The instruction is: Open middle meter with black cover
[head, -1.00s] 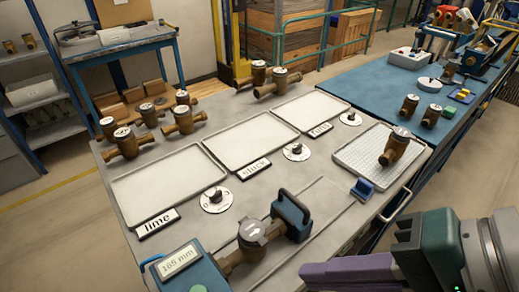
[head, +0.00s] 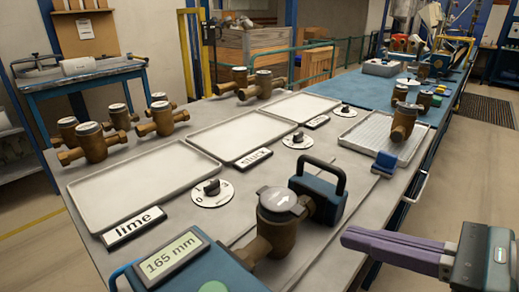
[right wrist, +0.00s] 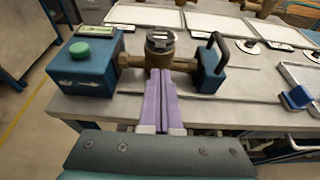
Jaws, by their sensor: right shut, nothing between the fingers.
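A brass meter (head: 278,228) with a round grey lid bearing a white arrow is clamped upright in the bench fixture, between a blue display box (head: 190,265) reading 165 mm and a blue block with a black handle (head: 318,190). Its lid looks closed. The meter also shows in the right wrist view (right wrist: 160,48). My right gripper (head: 346,237) has purple fingers, shut and empty, pointing at the meter from the bench's front side. In the right wrist view the fingertips (right wrist: 160,75) overlap the meter's lower body; contact cannot be told. I cannot make out a plainly black cover.
Several brass meters (head: 162,118) stand at the bench's left edge, and two (head: 263,84) at the back. Trays labelled lime (head: 135,185) and stuck (head: 232,135) are empty. A dial (head: 212,190) lies near the fixture. Another meter (head: 403,122) stands on the right-hand tray.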

